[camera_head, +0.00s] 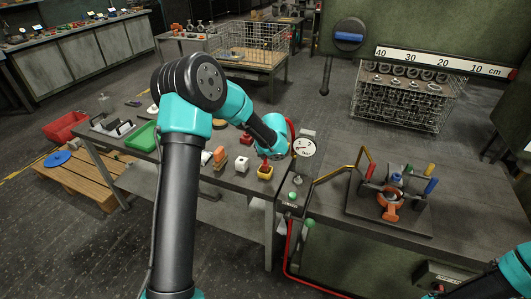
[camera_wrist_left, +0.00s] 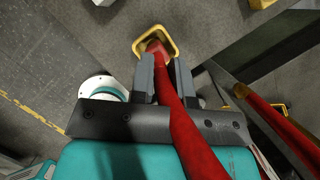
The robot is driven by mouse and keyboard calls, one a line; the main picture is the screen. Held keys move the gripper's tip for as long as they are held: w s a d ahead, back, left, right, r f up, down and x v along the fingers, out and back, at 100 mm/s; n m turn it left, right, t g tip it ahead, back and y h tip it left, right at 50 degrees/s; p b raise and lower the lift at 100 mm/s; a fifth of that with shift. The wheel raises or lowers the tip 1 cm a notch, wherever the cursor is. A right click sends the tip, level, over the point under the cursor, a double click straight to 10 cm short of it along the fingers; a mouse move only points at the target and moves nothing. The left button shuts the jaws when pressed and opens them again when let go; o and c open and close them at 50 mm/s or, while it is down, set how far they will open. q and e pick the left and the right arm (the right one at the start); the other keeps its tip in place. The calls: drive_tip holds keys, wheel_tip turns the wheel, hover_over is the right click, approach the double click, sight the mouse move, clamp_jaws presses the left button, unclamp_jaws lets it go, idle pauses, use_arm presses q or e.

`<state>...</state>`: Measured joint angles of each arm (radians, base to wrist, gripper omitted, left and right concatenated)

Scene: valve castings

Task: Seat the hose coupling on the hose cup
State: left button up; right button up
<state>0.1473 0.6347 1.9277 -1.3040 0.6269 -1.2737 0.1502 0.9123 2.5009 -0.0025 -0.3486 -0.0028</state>
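The hose cup appears as a yellow square-rimmed cup (camera_head: 265,174) on the left bench near its right end. In the left wrist view its yellow rim (camera_wrist_left: 137,46) lies just beyond my fingertips. My left gripper (camera_wrist_left: 164,68) has its two grey fingers against the sides of the red hose end, the coupling (camera_wrist_left: 157,48). The coupling's tip shows inside the rim outline; I cannot tell how deep it sits. The red hose (camera_wrist_left: 185,130) runs back over the gripper body. In the head view my left forearm and wrist partly hide the grip. My right gripper is out of frame.
A white block (camera_head: 242,163) and an orange part (camera_head: 219,156) stand left of the cup. A pressure gauge (camera_head: 304,147) stands close on the right, with a valve assembly (camera_head: 392,190) on the right bench. A green tray (camera_head: 143,137) is farther left.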

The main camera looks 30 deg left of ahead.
use_arm(q)
drive_tip(key=o, duration=0.5)
drive_tip(key=shift+r, duration=0.1)
drive_tip(key=v, duration=1.7)
drive_tip(key=shift+d+r, duration=0.1)
drive_tip(key=shift+r, duration=0.05)
drive_tip(key=s+d+f+n+g+h, duration=0.1)
drive_tip(key=s+d+f+n+h, duration=0.2)
drive_tip(key=f, duration=0.5)
drive_tip(key=s+d+f+n+h, duration=0.1)
drive_tip(key=s+d+f+n, duration=0.25)
drive_tip(key=f, duration=0.55)
drive_tip(key=s+d+f+n+g+h, duration=0.1)
drive_tip(key=s+d+f+n+h, duration=0.15)
drive_tip(key=s+f+n, duration=0.4)
drive_tip(key=s+d+f+n, duration=0.1)
drive_tip(key=s+f+n, duration=0.3)
drive_tip(key=s+d+f+n, duration=0.1)
drive_tip(key=s+f+n, duration=0.4)
drive_tip(key=s+d+f+n+h, duration=0.1)
drive_tip(key=s+f+n, duration=0.3)
drive_tip(key=n, duration=0.1)
drive_tip(key=shift+s+f, duration=0.15)
drive_tip(key=shift+f, duration=0.2)
